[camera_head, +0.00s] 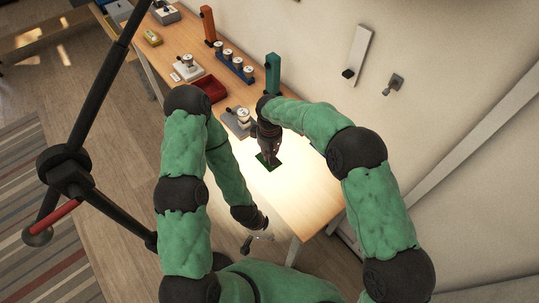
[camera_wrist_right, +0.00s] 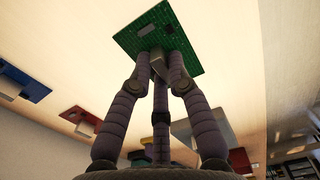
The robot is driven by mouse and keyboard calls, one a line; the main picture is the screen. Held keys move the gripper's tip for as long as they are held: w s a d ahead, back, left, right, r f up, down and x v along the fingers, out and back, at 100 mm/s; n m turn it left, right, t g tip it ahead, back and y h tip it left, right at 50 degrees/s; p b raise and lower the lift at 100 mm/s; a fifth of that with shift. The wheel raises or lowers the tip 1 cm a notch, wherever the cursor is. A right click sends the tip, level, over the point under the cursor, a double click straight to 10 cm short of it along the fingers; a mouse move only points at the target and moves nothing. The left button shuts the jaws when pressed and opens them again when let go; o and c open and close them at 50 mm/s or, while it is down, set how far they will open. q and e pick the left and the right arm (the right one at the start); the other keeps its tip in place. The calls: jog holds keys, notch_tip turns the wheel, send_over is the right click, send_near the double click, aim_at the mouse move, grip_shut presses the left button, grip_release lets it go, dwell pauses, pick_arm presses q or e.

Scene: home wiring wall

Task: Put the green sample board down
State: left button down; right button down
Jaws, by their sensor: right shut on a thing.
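The green sample board (camera_head: 270,158) is a thin flat square over the bright bare part of the wooden table. My right gripper (camera_head: 269,154) points down and is shut on it. In the right wrist view, the fingers (camera_wrist_right: 160,62) close on the board (camera_wrist_right: 185,35), which shows a grey rectangle and a dark patch on its face. I cannot tell whether the board touches the tabletop or is held just above it. My left gripper (camera_head: 257,242) hangs past the table's left edge, empty, with its fingers apart.
On the table (camera_head: 290,195) stand a grey base with a pale knob (camera_head: 240,119), a red tray (camera_head: 211,88), a blue rack (camera_head: 233,65), a teal upright block (camera_head: 272,72) and an orange one (camera_head: 208,25). The wall runs along the right. The near end of the table is clear.

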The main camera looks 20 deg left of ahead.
jog(key=shift+f, duration=0.2)
jog(key=shift+f, duration=0.15)
jog(key=c, duration=1.2)
grip_release()
notch_tip(320, 180, up, 12)
jog(key=p, duration=0.3)
